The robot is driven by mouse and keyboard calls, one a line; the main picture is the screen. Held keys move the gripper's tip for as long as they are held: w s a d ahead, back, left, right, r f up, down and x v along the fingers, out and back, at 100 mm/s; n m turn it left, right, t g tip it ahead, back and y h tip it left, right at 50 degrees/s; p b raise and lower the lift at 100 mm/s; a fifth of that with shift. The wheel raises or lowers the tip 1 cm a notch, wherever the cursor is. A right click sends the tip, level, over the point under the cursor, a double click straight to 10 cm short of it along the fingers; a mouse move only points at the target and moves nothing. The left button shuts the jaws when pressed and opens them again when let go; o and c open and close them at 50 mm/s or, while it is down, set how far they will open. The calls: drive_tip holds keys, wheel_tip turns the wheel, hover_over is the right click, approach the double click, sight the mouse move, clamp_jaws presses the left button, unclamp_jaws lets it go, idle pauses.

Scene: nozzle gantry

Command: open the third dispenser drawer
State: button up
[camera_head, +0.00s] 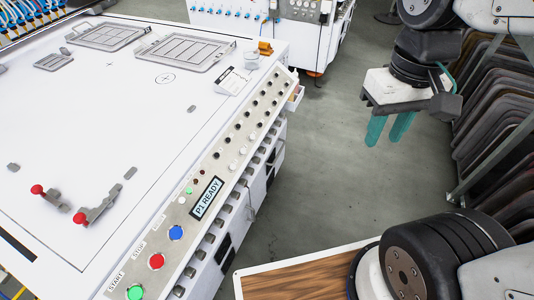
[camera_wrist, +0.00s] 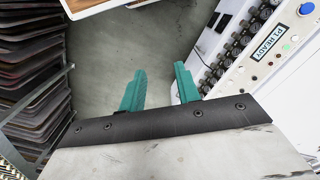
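My gripper (camera_head: 389,130) hangs in the air right of the white machine, over the floor, with two teal fingers apart and nothing between them. The fingers also show apart in the wrist view (camera_wrist: 158,74). A row of small grey-and-dark fittings (camera_head: 209,239) runs along the machine's side below the button panel; it also shows in the wrist view (camera_wrist: 223,60). I cannot tell which of these is the third dispenser drawer. A small white drawer-like tray (camera_head: 295,98) sticks out at the machine's far right corner, apart from my gripper.
The white machine (camera_head: 100,105) has a button panel with a "P1 READY" display (camera_head: 207,197). Racked dark panels (camera_head: 500,110) stand at right. Grey floor between is clear.

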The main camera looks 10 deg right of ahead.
drive_tip(key=w+f+m+g, duration=0.1)
drive_tip(key=w+f+g, duration=0.1)
drive_tip(key=w+f, duration=1.2)
drive_tip(key=m+t+y, duration=0.3)
drive_tip(key=m+t, duration=1.1)
drive_tip(key=t, duration=0.4)
approach(278, 155)
drive_tip(key=w+f, duration=0.1)
drive_tip(key=w, duration=0.2)
drive_tip(key=x, duration=0.7)
drive_tip(key=shift+w+a, duration=0.1)
drive_tip(key=shift+w, duration=0.2)
clamp_jaws()
